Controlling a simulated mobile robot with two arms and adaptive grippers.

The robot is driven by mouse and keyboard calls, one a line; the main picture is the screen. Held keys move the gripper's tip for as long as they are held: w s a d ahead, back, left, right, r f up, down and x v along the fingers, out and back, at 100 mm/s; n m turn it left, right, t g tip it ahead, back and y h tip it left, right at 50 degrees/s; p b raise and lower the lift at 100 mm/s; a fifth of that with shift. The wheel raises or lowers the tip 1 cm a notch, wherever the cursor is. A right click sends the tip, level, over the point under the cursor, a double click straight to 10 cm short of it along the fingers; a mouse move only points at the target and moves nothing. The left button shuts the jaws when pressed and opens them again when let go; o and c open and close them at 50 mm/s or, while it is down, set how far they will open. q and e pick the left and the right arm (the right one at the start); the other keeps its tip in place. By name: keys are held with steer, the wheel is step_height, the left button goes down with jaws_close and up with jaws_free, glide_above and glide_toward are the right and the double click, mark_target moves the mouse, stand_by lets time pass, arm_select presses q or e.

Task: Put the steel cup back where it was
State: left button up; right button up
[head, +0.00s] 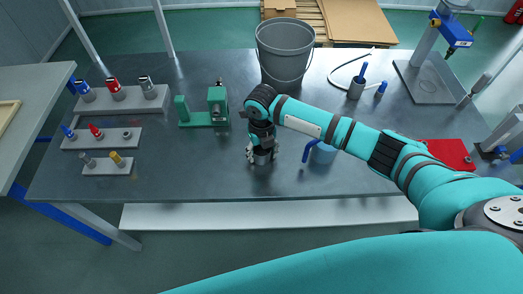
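A small grey metal cylinder, which looks like the steel cup (262,159), is at the front middle of the dark table. My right gripper (262,153) points straight down over it, with a finger on either side. The gripper hides the cup's upper part. I cannot tell whether the fingers press on it or whether its base touches the table. At the left are three stepped grey racks: a back one (125,104), a middle one (105,139) and a front one (107,168). They hold several small coloured and metal pieces. My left gripper is not in view.
A green fixture (217,103) stands left of my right gripper. A grey bucket (284,50) is behind it. A red plate (447,154) lies further right.

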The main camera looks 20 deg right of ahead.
steer(key=o, duration=0.4)
steer(key=shift+c, duration=0.2)
steer(key=shift+r, duration=0.1)
step_height(320, 180, up, 12)
steer(key=b, duration=0.1)
stand_by(0.4)
